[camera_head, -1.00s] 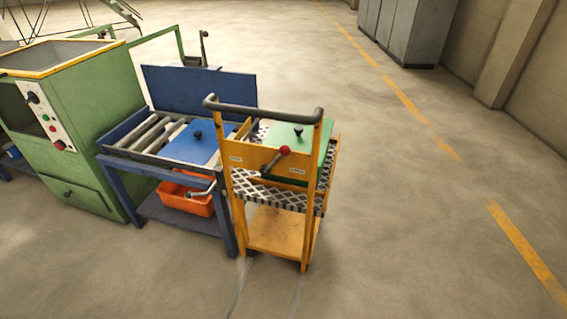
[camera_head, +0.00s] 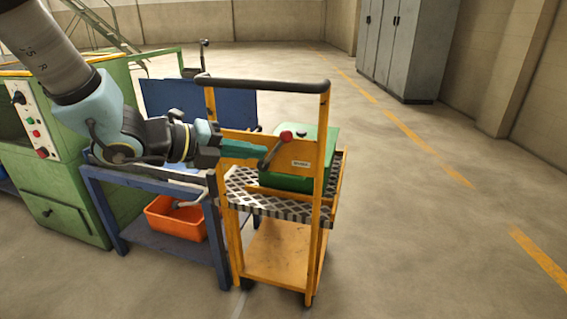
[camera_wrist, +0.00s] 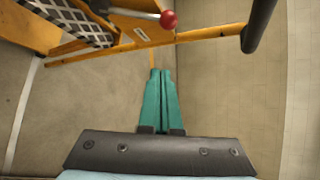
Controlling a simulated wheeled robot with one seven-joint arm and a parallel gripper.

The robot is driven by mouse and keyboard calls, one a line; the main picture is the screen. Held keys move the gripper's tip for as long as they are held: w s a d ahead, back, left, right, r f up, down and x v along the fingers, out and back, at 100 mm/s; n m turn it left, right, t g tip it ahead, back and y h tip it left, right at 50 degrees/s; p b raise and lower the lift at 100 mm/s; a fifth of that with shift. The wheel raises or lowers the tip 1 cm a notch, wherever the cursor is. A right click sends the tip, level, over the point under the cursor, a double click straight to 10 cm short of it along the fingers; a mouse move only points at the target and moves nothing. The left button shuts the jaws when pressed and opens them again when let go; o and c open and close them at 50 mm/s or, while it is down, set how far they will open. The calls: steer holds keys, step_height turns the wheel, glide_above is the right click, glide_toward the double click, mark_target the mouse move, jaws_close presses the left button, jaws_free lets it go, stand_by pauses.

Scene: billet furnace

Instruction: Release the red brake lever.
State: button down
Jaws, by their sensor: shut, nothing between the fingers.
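The brake lever is a grey rod with a red knob (camera_head: 286,137), mounted on the yellow panel of the cart. In the head view the rod slants up and to the right to its knob. In the wrist view the red knob (camera_wrist: 169,19) is at the top, just ahead of the fingertips and slightly right. My gripper (camera_head: 265,151) has teal fingers, shut with nothing between them, level with the panel and close to the lever on its left. In the wrist view my gripper (camera_wrist: 161,71) points toward the cart. Whether the fingers touch the lever cannot be told.
The yellow cart (camera_head: 326,190) has a dark push handle (camera_head: 265,85) above the lever and a green box (camera_head: 305,175) on its patterned deck. A blue table (camera_head: 160,240) with an orange bin (camera_head: 175,218) stands left. The floor to the right is clear.

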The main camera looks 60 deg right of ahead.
mark_target(283, 142)
steer(key=shift+s+m, duration=0.3)
steer(key=shift+s, duration=0.2)
steer(key=shift+d, duration=0.15)
steer(key=d, duration=0.3)
steer(key=d+f, duration=0.1)
steer(key=d, duration=0.2)
steer(key=s+d+f+p, duration=0.1)
steer(key=d, duration=0.2)
steer(key=shift+w+r, duration=0.1)
steer(key=shift+w, duration=0.3)
steer(key=shift+w+g, duration=0.1)
steer(key=shift+g, duration=0.2)
steer(key=shift+w+r, duration=0.2)
